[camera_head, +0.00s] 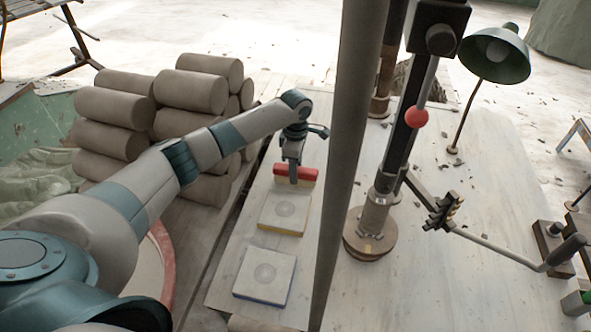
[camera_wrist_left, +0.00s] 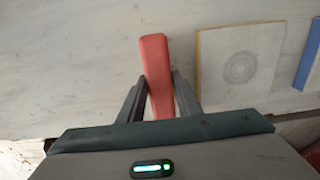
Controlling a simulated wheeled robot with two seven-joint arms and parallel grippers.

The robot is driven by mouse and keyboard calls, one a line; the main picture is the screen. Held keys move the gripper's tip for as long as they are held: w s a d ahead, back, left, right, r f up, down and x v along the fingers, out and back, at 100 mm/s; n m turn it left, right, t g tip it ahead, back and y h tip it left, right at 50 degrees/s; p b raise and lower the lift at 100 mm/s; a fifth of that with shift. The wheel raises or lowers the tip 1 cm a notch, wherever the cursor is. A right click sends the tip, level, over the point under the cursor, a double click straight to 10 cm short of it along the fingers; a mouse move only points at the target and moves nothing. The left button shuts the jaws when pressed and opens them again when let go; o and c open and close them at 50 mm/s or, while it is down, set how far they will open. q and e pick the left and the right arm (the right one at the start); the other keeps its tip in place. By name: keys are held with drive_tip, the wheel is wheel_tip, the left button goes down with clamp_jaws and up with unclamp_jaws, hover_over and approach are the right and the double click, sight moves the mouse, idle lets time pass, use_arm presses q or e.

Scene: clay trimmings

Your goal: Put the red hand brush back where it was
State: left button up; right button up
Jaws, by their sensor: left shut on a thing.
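I cannot tell whether the brush touches the table. My right gripper is not in view.
A yellow-edged square pad (camera_head: 286,212) lies close to the brush, and a blue-edged one (camera_head: 265,275) lies nearer. A grey pole (camera_head: 347,150) stands to the right, beside a lever press (camera_head: 375,222) and a green lamp (camera_head: 497,55). Stacked clay rolls (camera_head: 195,92) are at left.

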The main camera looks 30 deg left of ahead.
use_arm(q)
drive_tip(key=o, duration=0.9)
drive_tip(key=shift+f, duration=0.1)
drive_tip(key=shift+o, duration=0.2)
drive_tip(key=shift+r, duration=0.7)
wheel_tip(320, 180, up, 11)
drive_tip(key=b, duration=0.3)
